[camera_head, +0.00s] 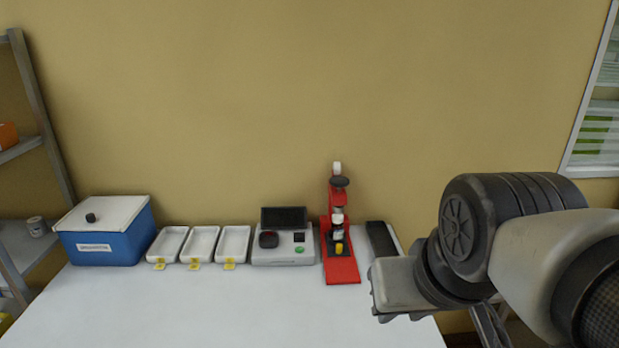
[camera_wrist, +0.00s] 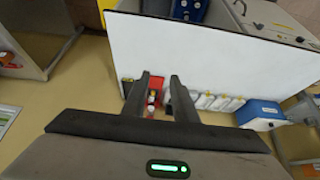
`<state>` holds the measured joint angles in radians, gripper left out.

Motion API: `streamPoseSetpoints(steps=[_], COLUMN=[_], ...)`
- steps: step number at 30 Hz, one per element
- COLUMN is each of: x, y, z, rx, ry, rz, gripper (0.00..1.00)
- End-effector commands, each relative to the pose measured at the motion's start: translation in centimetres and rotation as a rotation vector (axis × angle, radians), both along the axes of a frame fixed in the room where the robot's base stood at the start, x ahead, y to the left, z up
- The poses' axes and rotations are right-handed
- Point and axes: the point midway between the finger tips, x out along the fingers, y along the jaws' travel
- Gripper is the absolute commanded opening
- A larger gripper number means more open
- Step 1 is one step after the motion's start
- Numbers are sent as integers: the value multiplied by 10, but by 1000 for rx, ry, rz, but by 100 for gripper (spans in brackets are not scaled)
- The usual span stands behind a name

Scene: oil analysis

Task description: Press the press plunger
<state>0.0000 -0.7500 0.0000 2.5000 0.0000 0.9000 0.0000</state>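The red press (camera_head: 340,268) stands upright on the white table, right of the middle in the head view. A white top and a dark round knob (camera_head: 340,182), which looks like the plunger, sit at its upper end. A white piece and a small yellow piece show within its frame. In the wrist view the press (camera_wrist: 156,84) appears beyond and between my fingers, partly hidden by them. My gripper (camera_wrist: 160,84) is open with two dark fingers apart and nothing between them. In the head view my arm is at the right, apart from the press; the fingertips are not clear there.
A grey device (camera_head: 284,257) with a dark screen stands left of the press, then several white trays (camera_head: 200,243) and a blue box (camera_head: 105,246) with a white lid. A dark flat item (camera_head: 381,238) lies right of the press. The table front is clear.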

Motion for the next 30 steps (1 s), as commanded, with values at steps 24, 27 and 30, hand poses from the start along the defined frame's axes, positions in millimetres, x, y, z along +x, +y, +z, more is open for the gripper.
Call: streamPoseSetpoints(steps=[24,27,30], x=[170,224,278], y=[-7,-9,-10], z=[20,22,20], rx=[13,13,13], ry=[-255,-340,-427], rz=[-29,-35,-41], gripper=[0,0,0])
